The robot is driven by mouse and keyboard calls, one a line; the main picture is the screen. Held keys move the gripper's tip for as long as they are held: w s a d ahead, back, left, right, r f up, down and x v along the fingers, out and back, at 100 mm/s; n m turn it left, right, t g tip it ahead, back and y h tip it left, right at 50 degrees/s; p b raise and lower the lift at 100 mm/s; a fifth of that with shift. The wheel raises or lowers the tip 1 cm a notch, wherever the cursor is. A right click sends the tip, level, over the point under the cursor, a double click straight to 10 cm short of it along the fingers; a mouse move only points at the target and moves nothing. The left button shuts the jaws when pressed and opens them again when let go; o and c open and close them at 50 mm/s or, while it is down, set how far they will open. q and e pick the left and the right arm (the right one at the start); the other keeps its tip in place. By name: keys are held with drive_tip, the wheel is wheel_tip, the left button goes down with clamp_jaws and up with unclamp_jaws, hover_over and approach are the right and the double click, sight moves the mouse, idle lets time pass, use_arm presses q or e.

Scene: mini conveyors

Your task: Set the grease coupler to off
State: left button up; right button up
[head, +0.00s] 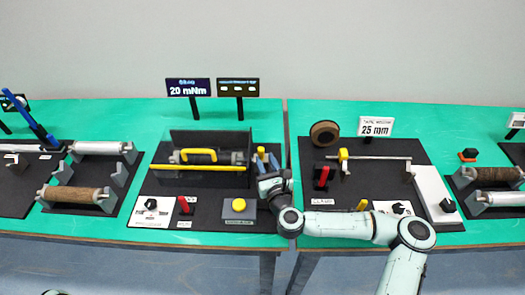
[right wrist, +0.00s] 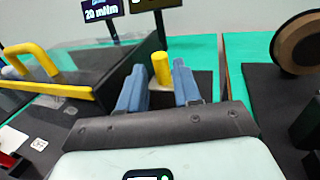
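A short upright yellow post (right wrist: 161,68) stands on a dark board in the right wrist view, with a grey piece at its foot. No readable label marks it as the grease coupler. Its yellow top also shows in the head view (head: 261,151), right of the clear-walled box. My right gripper (right wrist: 160,88) has its two blue fingers apart, one on each side of the post, with small gaps visible. In the head view my right gripper (head: 266,164) reaches in from the front and hides the post's lower part. My left gripper is not in view.
The clear-walled box (head: 207,181) with a yellow bar and handle stands close left. A yellow button (head: 239,205) and a red lever (head: 184,204) are in front. Right of the table gap are another red lever (head: 323,177) and a brown roll (head: 324,133).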

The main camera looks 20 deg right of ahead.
sight(262, 153)
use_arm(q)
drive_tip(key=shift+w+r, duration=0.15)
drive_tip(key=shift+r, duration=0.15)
use_arm(e)
drive_tip(key=shift+w+d, duration=0.15)
drive_tip(key=shift+w, duration=0.85)
drive_tip(key=shift+w+d, duration=0.1)
drive_tip(key=shift+w, duration=0.9)
clamp_jaws()
drive_tip(key=shift+s+d+f, duration=0.1)
drive_tip(key=shift+s+d, duration=0.1)
drive_tip(key=shift+d, duration=0.3)
drive_tip(key=shift+s+d, duration=0.25)
drive_tip(key=shift+d, duration=0.25)
drive_tip(key=shift+s+d, duration=0.25)
drive_tip(key=shift+d, duration=0.35)
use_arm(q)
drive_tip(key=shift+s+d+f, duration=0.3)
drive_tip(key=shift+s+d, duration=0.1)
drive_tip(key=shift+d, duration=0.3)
use_arm(e)
unclamp_jaws()
